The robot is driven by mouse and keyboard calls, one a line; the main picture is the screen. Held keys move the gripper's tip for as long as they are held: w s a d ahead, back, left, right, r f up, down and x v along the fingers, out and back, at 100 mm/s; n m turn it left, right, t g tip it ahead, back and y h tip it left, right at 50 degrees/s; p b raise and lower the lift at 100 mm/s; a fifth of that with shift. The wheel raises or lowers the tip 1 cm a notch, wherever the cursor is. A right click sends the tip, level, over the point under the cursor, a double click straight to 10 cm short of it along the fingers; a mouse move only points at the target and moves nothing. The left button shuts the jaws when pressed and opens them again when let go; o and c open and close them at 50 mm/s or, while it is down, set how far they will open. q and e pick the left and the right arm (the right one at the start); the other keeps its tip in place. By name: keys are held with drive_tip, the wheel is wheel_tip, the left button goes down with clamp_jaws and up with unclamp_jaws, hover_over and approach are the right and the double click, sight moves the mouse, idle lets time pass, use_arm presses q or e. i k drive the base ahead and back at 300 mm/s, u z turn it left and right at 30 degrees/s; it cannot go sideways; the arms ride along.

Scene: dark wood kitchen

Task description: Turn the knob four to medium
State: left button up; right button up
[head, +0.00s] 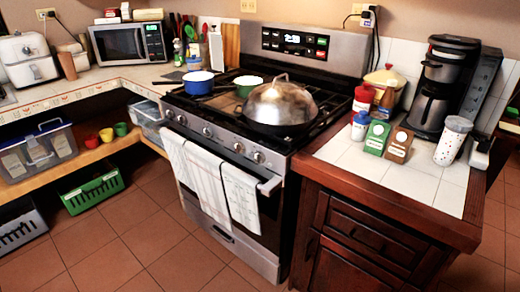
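The stove (225,239) stands in the middle of the head view, with a row of several round silver knobs along its front edge. Counting from the left, the fourth knob (238,147) is to the right of the middle of the row. The rightmost knob (258,157) is close beside it. The knobs are too small to read their markings or settings. No label shows which is knob four. Neither of my grippers is in view, and nothing touches the knobs.
A domed silver lid (281,102) covers a pan on the right burners; a blue pot (198,83) is on the left. White towels (240,197) hang over the oven handle below the knobs. A counter (440,187) juts out at the right. The tiled floor (110,240) in front is clear.

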sight(259, 158)
drive_tip(key=u, duration=1)
drive_tip(key=k, duration=1.3)
drive_tip(key=u, duration=1.1)
drive_tip(key=i, duration=1.4)
drive_tip(key=z, duration=0.3)
drive_tip(key=i, duration=2.35)
drive_tip(key=z, duration=1.75)
drive_tip(key=i, duration=1.15)
drive_tip(key=z, duration=1.2)
drive_tip(key=i, duration=0.2)
drive_tip(key=z, duration=0.2)
